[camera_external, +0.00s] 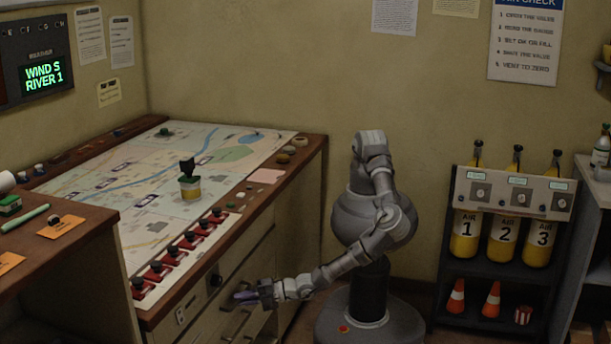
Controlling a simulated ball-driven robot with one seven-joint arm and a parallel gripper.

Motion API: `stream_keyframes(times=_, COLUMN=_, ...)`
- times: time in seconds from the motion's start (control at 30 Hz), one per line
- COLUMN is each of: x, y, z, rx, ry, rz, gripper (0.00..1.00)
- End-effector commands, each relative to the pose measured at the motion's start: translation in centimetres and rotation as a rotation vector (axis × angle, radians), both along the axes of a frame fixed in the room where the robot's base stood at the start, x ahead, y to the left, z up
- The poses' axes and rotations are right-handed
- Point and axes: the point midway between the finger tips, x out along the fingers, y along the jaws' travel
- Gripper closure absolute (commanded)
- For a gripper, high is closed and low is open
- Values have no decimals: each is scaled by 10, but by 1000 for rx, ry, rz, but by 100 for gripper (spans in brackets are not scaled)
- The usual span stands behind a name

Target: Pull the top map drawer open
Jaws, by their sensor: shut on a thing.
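The map cabinet (318,185) has a large map top and pale drawer fronts on its right side. The top map drawer (252,262) is the upper front under the wooden edge; I see no clear gap around it. My gripper (243,296) is at this front, low beside the cabinet. It is shut on the top drawer's handle, which the fingers mostly hide. A lower drawer handle (235,324) shows just below my gripper.
Red switches (188,239) line the map's near edge, and a stamp-like object (189,180) stands on the map. A desk (75,228) is at the left. A rack of yellow air bottles (508,232) and orange cones (491,299) stands right of my base.

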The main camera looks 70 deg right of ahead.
Motion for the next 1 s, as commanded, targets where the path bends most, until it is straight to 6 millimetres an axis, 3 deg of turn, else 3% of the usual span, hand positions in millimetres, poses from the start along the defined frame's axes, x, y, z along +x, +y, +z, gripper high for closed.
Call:
stream_keyframes(times=0.27, x=-51, y=1, z=2, rx=-1, ry=9, rz=3, gripper=100)
stream_keyframes(times=0.7, x=-162, y=0, z=-1, rx=-1, ry=6, rz=2, gripper=100)
stream_keyframes(times=1.0, x=-209, y=0, z=-2, rx=-2, ry=4, rz=3, gripper=100)
